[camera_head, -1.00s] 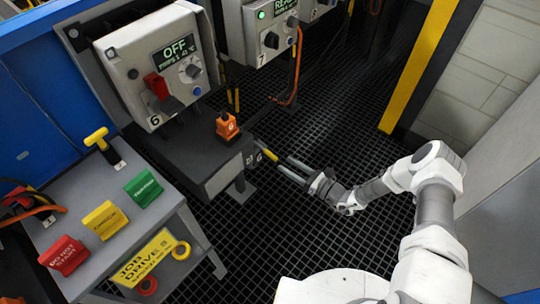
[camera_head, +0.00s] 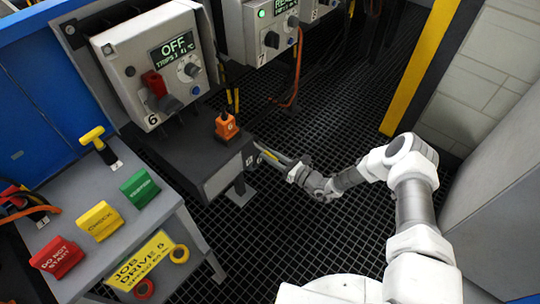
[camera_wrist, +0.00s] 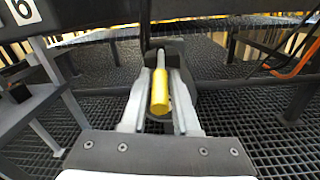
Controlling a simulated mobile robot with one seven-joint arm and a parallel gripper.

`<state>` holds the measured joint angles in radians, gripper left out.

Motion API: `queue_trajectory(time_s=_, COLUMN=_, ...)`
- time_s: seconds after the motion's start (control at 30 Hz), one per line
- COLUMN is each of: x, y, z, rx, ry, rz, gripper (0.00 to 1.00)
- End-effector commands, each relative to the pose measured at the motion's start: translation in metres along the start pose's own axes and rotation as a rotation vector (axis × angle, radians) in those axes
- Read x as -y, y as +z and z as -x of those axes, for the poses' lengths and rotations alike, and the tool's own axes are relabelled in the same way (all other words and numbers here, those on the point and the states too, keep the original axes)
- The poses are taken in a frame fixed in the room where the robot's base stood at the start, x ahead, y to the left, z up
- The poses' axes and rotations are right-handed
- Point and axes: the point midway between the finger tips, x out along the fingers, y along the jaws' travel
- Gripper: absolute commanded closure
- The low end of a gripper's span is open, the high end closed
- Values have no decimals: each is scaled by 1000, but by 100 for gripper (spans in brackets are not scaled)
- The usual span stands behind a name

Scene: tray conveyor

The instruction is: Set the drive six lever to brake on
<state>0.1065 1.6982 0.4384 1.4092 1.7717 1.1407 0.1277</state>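The drive six lever has a yellow handle (camera_wrist: 160,92) on a grey rod, below the front of the drive six housing. In the head view only a little of the yellow handle (camera_head: 270,155) shows. My gripper (camera_wrist: 160,76) is open, with one finger on each side of the handle. Narrow gaps seem to show between handle and fingers. In the head view my gripper (camera_head: 276,156) reaches the lever from the right. The drive six box (camera_head: 160,68) reads OFF and carries a red handle (camera_head: 154,84). The brake lettering is not readable.
An orange block (camera_head: 226,126) stands on the dark housing. The grey side table (camera_head: 85,185) holds red, yellow and green signs and a yellow T-handle (camera_head: 92,137). Box seven (camera_head: 262,35) is behind. The grated floor to the right is open.

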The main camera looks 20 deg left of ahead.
Motion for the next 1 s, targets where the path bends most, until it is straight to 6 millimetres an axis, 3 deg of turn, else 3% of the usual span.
queue_trajectory(time_s=0.03, x=0, y=0, z=0, rx=0, ry=0, rz=0, gripper=82)
queue_trajectory(time_s=0.13, x=0, y=0, z=0, rx=0, ry=0, rz=0, gripper=100)
queue_trajectory(time_s=1.0, x=-1, y=-1, z=1, rx=-1, ry=2, rz=0, gripper=100)
